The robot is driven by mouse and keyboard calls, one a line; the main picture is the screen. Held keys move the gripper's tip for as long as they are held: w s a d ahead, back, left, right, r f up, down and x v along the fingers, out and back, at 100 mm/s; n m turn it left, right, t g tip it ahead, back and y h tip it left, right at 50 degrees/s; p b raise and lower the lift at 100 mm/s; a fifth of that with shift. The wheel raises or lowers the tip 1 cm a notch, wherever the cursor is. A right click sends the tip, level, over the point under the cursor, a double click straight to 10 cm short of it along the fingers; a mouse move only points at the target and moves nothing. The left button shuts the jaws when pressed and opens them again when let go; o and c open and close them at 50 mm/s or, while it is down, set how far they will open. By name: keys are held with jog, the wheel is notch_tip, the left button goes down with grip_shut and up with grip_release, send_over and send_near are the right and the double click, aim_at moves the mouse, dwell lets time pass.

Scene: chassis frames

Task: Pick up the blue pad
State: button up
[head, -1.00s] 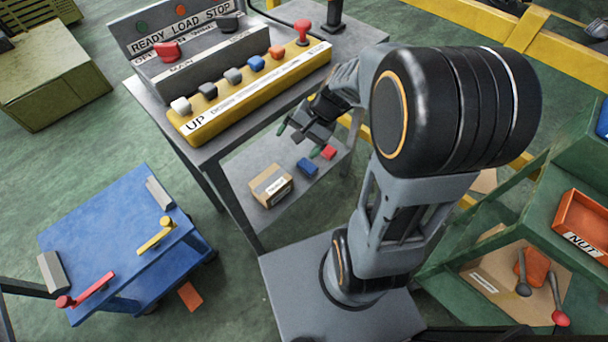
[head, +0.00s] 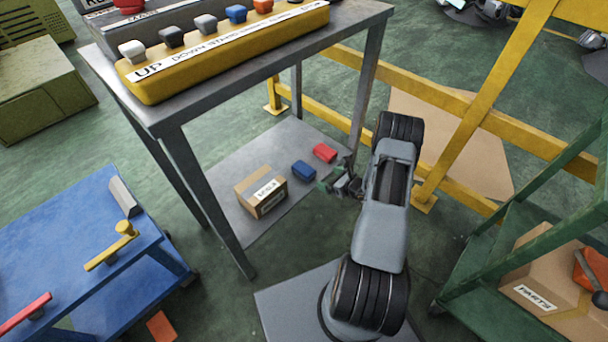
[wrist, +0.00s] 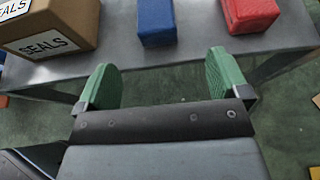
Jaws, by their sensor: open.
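The blue pad (head: 304,170) lies on the grey lower shelf (head: 225,165) of the table, between a cardboard box and a red pad. In the wrist view the blue pad (wrist: 157,22) is ahead of my gripper (wrist: 160,80), between the lines of the two green fingertips and apart from them. My gripper is open and empty. In the head view my gripper (head: 333,184) is low, at the right front edge of the shelf, near the blue and red pads.
The red pad (head: 325,153) lies right of the blue one. The cardboard box (head: 262,192) labelled SEALS stands to its left. The table top with the yellow button box (head: 225,50) is above the shelf. A table leg (head: 365,85) rises behind my gripper.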

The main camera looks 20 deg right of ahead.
aim_at(311, 173)
jog(key=b+x, duration=0.1)
jog(key=x, duration=0.5)
jog(key=shift+w+a, duration=0.2)
jog(key=shift+a+b+x, duration=0.2)
jog(key=shift+b+x, duration=1.3)
jog(key=shift+x, duration=1.1)
jog(key=shift+s, duration=0.15)
jog(key=shift+c, duration=0.4)
jog(key=c, duration=0.9)
